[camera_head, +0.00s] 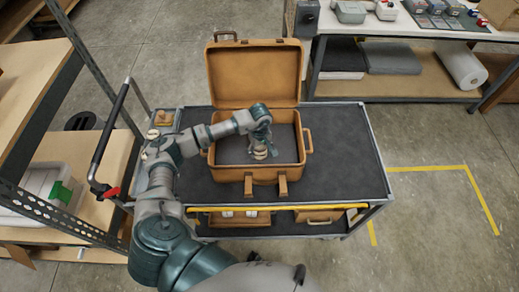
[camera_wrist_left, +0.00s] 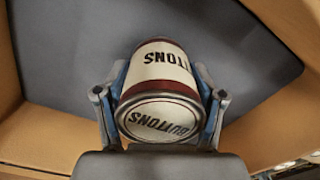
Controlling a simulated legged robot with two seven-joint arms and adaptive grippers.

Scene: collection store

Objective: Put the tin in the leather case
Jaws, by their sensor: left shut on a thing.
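The open leather case (camera_head: 255,75) is tan and stands on the dark top of a cart, its lid raised at the back. My left gripper (camera_head: 261,150) reaches down inside the case. In the left wrist view the left gripper (camera_wrist_left: 160,105) is shut on the tin (camera_wrist_left: 162,72), a cream and dark red can lettered BUTTONS. The tin is between the two fingers, with the case's grey lining (camera_wrist_left: 80,45) behind it. I cannot tell whether the tin touches the case floor. The tin is small in the head view. My right gripper is not in view.
The cart top (camera_head: 345,165) is clear to the right of the case. A small wooden item (camera_head: 164,117) sits at its back left corner. Smaller cases (camera_head: 238,218) lie on the lower shelf. A shelf rack stands left, a workbench (camera_head: 420,28) behind.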

